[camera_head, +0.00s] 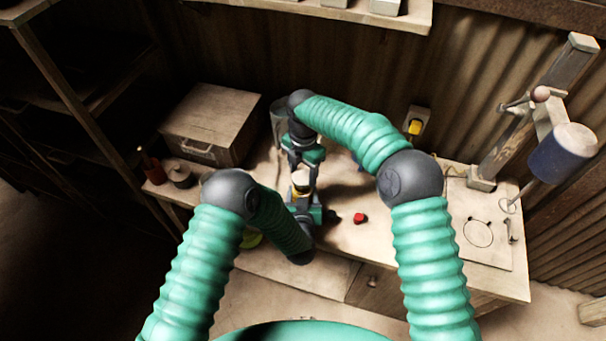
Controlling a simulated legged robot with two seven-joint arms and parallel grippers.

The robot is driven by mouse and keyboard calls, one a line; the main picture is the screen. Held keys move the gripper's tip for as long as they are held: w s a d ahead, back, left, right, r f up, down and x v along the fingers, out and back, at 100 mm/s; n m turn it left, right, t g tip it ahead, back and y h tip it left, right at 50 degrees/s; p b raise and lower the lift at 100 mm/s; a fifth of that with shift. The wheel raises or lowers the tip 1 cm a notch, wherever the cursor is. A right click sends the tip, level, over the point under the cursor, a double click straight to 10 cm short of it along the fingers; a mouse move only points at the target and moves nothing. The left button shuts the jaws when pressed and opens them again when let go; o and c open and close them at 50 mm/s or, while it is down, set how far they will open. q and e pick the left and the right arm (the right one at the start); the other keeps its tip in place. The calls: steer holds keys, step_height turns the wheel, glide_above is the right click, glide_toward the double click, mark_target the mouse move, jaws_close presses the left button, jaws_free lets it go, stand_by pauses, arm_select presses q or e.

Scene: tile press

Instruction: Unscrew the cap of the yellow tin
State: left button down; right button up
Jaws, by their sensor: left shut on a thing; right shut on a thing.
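The yellow tin (301,188) stands on the workbench near the middle of the view, small and partly hidden between my two grippers. Its upper part looks pale. My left gripper (306,208) comes in low from the front and is shut on the tin's lower part. My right gripper (303,168) reaches over and points down from above, shut on the top of the tin, where the cap is. The cap itself is mostly hidden by the fingers, and I cannot tell how far it is turned.
A wooden box (210,122) stands at the bench's back left, near a red bottle (151,168) and a dark round pot (179,174). A red knob-like thing (360,218) lies right of the tin. A press with a blue cylinder (562,155) stands at the right.

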step_height(320, 180, up, 2)
steer(key=shift+r, duration=0.25)
arm_select(q)
steer(key=shift+c, duration=1.9)
jaws_free()
